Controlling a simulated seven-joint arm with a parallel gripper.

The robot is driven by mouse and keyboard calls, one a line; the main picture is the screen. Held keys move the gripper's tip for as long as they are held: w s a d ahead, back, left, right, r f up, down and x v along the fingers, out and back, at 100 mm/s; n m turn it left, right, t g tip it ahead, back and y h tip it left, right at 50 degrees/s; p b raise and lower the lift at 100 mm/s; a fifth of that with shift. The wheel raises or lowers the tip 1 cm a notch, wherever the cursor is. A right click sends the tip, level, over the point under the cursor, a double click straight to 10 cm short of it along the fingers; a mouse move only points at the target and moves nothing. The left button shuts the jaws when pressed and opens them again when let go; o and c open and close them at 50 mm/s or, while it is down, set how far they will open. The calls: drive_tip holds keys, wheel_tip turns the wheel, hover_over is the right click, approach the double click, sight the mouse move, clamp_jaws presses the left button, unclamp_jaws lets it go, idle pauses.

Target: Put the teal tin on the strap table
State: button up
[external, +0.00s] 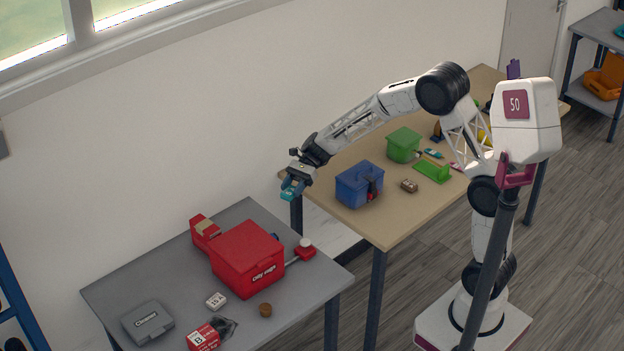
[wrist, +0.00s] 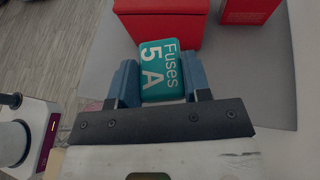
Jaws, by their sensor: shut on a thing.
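My gripper (external: 291,183) is shut on the teal tin (external: 290,192), high in the air near the gap between a grey table (external: 270,317) and a wood-topped table (external: 405,230). In the wrist view the tin (wrist: 160,70) sits between the blue fingers of my gripper (wrist: 161,76), with "Fuses 5 A" in white on its face. No strap shows clearly on either table, so I cannot tell by sight which one is the strap table.
The wood-topped table holds a blue bin (external: 357,188) and a green bin (external: 403,145).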

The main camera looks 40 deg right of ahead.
drive_tip(key=s+d+f+n+g+h, duration=0.2)
drive_tip(key=s+d+n+g+h, duration=0.35)
drive_tip(key=s+d, duration=0.4)
drive_tip(key=s+d+f+n+g+h, duration=0.2)
drive_tip(key=s+d+n+g+h, duration=0.4)
drive_tip(key=s, duration=0.7)
drive_tip(key=s+d+r+n+t+h, duration=0.2)
drive_tip(key=s+d+n+t+h, duration=0.5)
drive_tip(key=d+n, duration=0.4)
drive_tip(key=s+d+r+n+t+h, duration=0.2)
drive_tip(key=s+d+n+t+h, duration=0.5)
drive_tip(key=d, duration=0.7)
drive_tip(key=shift+s+r+n+t+h, duration=0.5)
drive_tip(key=shift+s+n, duration=0.5)
drive_tip(key=shift+n, duration=0.85)
wheel_tip(320, 180, down, 11)
drive_tip(key=shift+f, duration=0.1)
hover_over(424, 201)
drive_tip(key=shift+f, duration=0.75)
